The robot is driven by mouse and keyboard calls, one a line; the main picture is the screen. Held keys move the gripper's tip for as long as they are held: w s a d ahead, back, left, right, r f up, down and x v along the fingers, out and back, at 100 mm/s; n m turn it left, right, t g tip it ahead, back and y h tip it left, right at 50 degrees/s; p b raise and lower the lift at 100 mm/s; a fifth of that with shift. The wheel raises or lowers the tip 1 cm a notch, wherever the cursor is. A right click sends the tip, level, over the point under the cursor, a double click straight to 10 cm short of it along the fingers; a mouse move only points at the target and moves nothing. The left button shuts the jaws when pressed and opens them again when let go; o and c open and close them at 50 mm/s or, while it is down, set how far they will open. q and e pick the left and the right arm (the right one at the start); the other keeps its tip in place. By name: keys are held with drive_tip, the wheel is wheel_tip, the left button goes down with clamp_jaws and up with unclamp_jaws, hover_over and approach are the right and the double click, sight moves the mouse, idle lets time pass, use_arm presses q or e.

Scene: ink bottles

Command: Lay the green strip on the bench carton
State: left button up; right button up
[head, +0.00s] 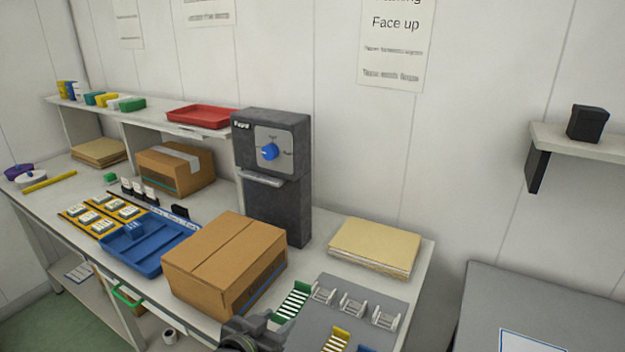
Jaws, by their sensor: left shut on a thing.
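The green strip (293,300), with white stripes, shows at the bottom middle by the left edge of a grey board. My left gripper (274,323) is at the strip's near end and is shut on it. Whether the strip still touches the board I cannot tell. A closed brown carton (216,250) stands on the bench just left of and behind the gripper, its top bare. Another brown carton (168,175), with pale tape, stands farther back under the shelf. My right gripper is out of view.
The grey board (315,317) holds white racks (352,305) and a yellow strip (336,340). A blue tray (145,262) lies left of the near carton. A dark dial machine (270,200) stands behind it. A stack of tan sheets (374,243) lies at right.

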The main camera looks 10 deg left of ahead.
use_arm(q)
drive_tip(key=a+r+n+y, duration=0.1)
drive_tip(key=a+r+y, duration=0.1)
drive_tip(key=r, duration=0.7)
drive_tip(key=a+r+n+y, duration=0.2)
drive_tip(key=r, duration=0.8)
drive_tip(key=shift+s+a+t, duration=0.35)
drive_tip(key=shift+s+t, duration=0.05)
